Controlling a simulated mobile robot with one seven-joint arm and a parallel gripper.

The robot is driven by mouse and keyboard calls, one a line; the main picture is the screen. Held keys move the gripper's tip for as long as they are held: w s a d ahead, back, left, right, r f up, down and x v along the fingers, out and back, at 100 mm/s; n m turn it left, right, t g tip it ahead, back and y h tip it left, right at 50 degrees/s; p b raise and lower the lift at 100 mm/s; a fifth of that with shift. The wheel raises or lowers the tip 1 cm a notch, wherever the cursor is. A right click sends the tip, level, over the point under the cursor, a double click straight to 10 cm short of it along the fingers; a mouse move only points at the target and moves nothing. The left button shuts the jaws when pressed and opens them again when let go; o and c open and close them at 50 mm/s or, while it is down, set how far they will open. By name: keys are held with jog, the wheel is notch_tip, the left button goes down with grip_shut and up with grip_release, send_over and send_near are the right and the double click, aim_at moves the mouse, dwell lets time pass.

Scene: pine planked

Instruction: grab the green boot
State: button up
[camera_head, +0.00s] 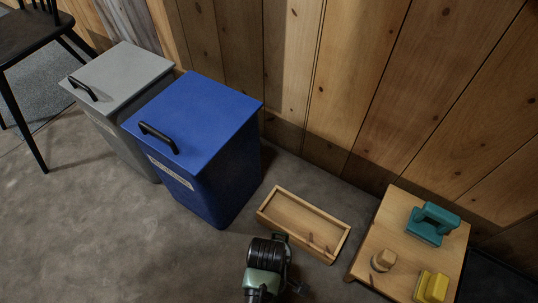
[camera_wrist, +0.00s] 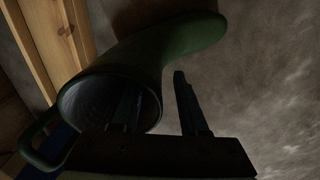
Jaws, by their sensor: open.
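The green boot (camera_wrist: 165,48) fills the upper middle of the wrist view. Its dark round opening faces my gripper, the toe points to the upper right, and a loop handle shows at the lower left. My gripper (camera_wrist: 155,80) is open at the boot's opening. One finger appears within or in front of the opening and the other is outside, right of the shaft. The fingers are not closed on the wall between them. Contact cannot be told. In the head view, my arm hides most or all of the boot.
A shallow wooden tray (camera_head: 271,223) with small items lies just behind my arm. A blue bin (camera_head: 219,160) and a grey bin (camera_head: 122,72) stand left. A low wooden table (camera_head: 398,226) at right holds a teal object (camera_head: 432,222), a tan one and a yellow one.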

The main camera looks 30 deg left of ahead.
grip_shut()
jog(key=shift+w, duration=0.1)
dwell(1.3)
